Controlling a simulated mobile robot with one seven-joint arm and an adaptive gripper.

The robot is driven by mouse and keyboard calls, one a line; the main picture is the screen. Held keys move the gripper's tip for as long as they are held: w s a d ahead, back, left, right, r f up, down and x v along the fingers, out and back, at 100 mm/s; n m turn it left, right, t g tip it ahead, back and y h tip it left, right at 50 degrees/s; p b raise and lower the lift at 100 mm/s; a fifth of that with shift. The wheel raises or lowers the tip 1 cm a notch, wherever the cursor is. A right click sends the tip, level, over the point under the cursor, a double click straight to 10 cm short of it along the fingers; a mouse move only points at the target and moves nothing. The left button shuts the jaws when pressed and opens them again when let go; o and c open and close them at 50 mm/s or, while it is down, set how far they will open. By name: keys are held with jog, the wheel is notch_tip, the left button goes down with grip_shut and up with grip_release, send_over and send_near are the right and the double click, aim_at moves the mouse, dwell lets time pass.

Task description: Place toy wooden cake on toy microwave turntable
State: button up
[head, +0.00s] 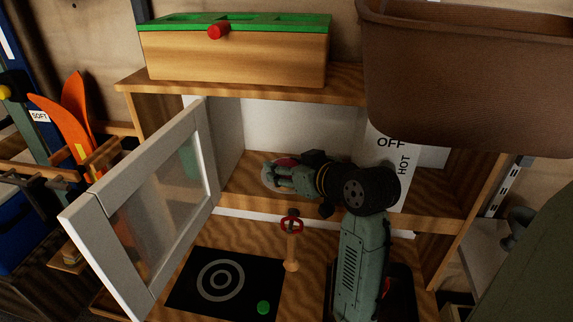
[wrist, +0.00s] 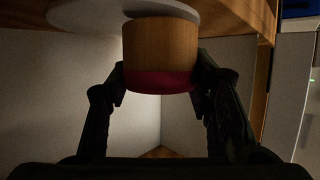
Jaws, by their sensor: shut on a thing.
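The toy wooden cake (wrist: 160,52) is a short wooden cylinder with a red face, shown upside down in the wrist view. My gripper (wrist: 160,82) is shut on its sides. In the head view my gripper (head: 284,176) is inside the toy microwave, and a bit of the cake's red top (head: 287,161) shows between the fingers. The pale round turntable (wrist: 80,16) is right by the cake's base; I cannot tell whether they touch. In the head view most of the turntable (head: 268,178) is hidden by my gripper. The microwave door (head: 150,205) stands open to the left.
A wooden box with a green top (head: 235,55) stands on the shelf above. A brown bin (head: 465,75) hangs at the upper right. The microwave's side walls are close around my arm.

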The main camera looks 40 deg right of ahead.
jog(key=shift+f, duration=0.15)
jog(key=shift+f+b, duration=0.35)
jog(key=o, duration=1.2)
jog(key=shift+c, duration=0.2)
jog(key=shift+r, duration=0.1)
jog(key=shift+r+p, duration=0.35)
jog(key=shift+p, duration=0.05)
jog(key=b+v, duration=0.3)
jog(key=v, duration=0.9)
jog(key=shift+f, duration=0.15)
